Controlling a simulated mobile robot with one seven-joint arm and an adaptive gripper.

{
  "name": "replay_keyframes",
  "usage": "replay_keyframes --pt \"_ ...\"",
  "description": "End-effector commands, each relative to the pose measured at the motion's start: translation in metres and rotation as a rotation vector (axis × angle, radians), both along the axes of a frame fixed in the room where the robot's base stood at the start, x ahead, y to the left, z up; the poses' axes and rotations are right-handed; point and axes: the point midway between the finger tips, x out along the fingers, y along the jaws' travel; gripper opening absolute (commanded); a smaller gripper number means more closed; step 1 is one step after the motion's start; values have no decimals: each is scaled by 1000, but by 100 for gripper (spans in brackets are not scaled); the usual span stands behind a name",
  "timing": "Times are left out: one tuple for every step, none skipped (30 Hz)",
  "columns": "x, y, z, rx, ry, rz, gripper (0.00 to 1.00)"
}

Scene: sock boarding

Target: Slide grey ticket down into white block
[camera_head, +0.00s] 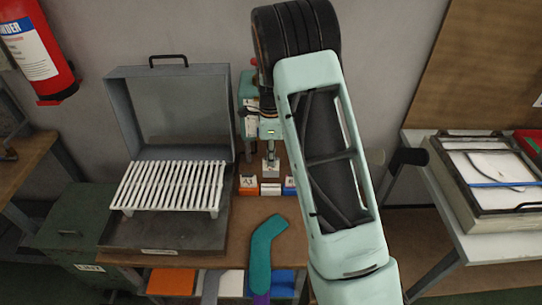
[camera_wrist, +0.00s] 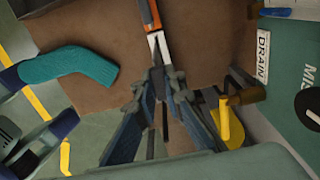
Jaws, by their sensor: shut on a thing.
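The white block (camera_head: 270,189) stands on the brown bench between an orange block (camera_head: 249,191) and a blue block (camera_head: 290,191). My gripper (camera_head: 270,150) points down above and slightly behind the white block. It is shut on the grey ticket (camera_head: 271,168), which hangs below the fingertips just above the white block. A small gap or contact between ticket and block cannot be told. In the wrist view my gripper (camera_wrist: 159,85) closes near the white block (camera_wrist: 158,42), with the orange block beyond it; the fingers mostly hide the ticket.
A teal sock form (camera_head: 266,250) lies at the bench's front; it also shows in the wrist view (camera_wrist: 68,65). A white slatted rack (camera_head: 172,186) in an open grey case stands left. A yellow-handled thing (camera_wrist: 229,125) lies right of my fingers in the wrist view.

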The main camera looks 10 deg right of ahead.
Motion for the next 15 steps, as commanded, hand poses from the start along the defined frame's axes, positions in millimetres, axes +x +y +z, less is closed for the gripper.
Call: replay_keyframes --pt "0 0 -9 -1 1 0 0" --pt "0 0 -12 -1 1 0 0" --pt "0 0 -16 -1 1 0 0" --pt "0 0 -19 -1 1 0 0" --pt "0 0 -22 -1 1 1 0" --pt "0 0 -26 -1 1 1 0" --pt "0 0 -28 -1 1 1 0" --pt "0 0 -31 -1 1 1 0" --pt "0 0 -34 -1 1 1 0" --pt "0 0 -36 -1 1 1 0" --pt "0 0 -37 -1 1 1 0" --pt "0 0 -39 -1 1 1 0" --pt "0 0 -40 -1 1 1 0" --pt "0 0 -41 0 1 1 0" --pt "0 0 -41 0 0 1 0"
